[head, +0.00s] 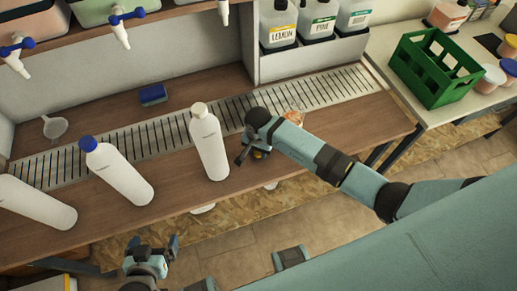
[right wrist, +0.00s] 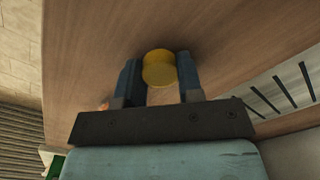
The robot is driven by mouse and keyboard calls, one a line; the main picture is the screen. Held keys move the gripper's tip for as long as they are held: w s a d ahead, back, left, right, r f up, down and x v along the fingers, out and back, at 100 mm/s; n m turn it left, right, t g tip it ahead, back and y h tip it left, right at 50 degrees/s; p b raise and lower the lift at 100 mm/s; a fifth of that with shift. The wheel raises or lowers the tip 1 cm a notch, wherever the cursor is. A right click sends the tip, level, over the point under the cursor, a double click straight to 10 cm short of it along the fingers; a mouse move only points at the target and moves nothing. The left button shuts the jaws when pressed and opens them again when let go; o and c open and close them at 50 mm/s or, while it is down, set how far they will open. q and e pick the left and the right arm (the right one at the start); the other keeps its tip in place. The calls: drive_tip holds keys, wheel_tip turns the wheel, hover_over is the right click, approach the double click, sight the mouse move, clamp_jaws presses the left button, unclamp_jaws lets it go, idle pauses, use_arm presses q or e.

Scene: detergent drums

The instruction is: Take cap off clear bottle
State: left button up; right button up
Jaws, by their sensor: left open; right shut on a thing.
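My right gripper (head: 256,147) is low over the wooden bench, to the right of a white bottle with a pale cap (head: 209,142). In the right wrist view its fingers (right wrist: 160,78) are shut on the sides of a round yellow cap (right wrist: 159,68). Any bottle under this cap is hidden, and I cannot tell whether the cap is on one. A small clear and orange thing (head: 295,117) shows behind the right arm, mostly covered. My left gripper (head: 151,252) is open and empty, in front of the bench.
A white bottle with a blue cap (head: 117,171) and another white bottle (head: 35,201) are on the left. A funnel (head: 55,127) and a blue sponge (head: 153,94) are behind them. A metal grating (head: 165,128) runs along the bench. A green crate (head: 436,68) is at right.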

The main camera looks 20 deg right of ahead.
drive_tip(key=shift+f, duration=0.1)
drive_tip(key=shift+f, duration=0.1)
drive_tip(key=o, duration=1)
drive_tip(key=shift+r, duration=0.4)
wheel_tip(320, 180, up, 12)
drive_tip(key=shift+f, duration=0.15)
